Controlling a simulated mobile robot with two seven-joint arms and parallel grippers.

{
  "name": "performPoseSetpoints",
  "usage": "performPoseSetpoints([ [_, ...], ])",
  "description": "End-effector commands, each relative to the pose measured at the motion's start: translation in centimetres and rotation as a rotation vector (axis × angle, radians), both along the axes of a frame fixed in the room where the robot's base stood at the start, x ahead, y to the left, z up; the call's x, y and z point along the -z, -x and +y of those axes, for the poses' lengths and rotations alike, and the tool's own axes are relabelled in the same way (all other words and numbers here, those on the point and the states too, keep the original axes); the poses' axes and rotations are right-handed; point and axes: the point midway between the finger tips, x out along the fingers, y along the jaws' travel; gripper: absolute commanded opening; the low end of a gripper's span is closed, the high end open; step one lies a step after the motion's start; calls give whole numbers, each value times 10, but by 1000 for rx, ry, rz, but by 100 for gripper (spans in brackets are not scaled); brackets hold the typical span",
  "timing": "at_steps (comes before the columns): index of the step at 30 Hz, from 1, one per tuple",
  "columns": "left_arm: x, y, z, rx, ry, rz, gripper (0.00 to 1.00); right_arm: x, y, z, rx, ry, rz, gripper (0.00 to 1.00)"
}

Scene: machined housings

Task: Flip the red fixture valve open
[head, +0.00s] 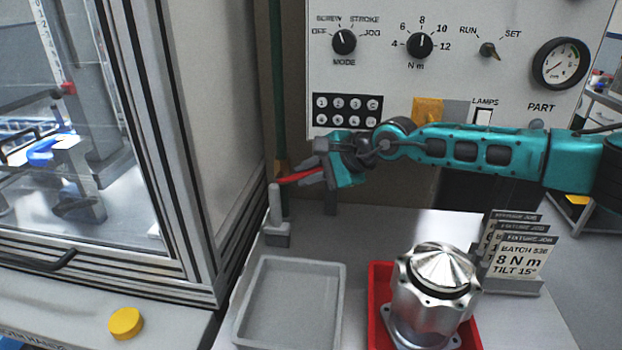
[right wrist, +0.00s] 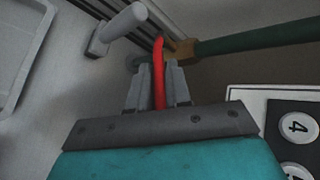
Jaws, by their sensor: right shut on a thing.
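The red fixture valve lever (head: 301,175) is a thin red handle at the green pipe behind the bench, left of the control panel. In the right wrist view the red lever (right wrist: 158,70) runs between my fingers toward a brass-coloured valve body (right wrist: 181,50) on the green pipe (right wrist: 240,42). My right gripper (head: 318,170) comes in from the right and is shut on the lever; its fingers (right wrist: 157,88) lie on both sides of it. The lever's held end is partly hidden by the fingers. My left gripper is not in view.
A grey upright post (head: 276,215) stands just below the lever. The panel (head: 460,60) with knobs and keypad is close behind my right arm. A grey tray (head: 290,300), a red tray (head: 378,300) with a metal housing (head: 433,290), and cards (head: 515,255) occupy the bench.

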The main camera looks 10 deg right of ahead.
Motion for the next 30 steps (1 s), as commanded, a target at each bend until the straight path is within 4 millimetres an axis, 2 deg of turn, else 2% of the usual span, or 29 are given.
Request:
performPoseSetpoints([
  [11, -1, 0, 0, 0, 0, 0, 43, -12, -3, 6, 2, 151, 62, 0],
  [27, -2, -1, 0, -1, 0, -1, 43, -14, -3, 7, 1, 174, 72, 0],
  [28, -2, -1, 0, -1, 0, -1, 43, -14, -3, 7, 1, 174, 72, 19],
  [30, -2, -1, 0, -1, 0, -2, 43, -14, -3, 7, 1, 174, 72, 26],
])
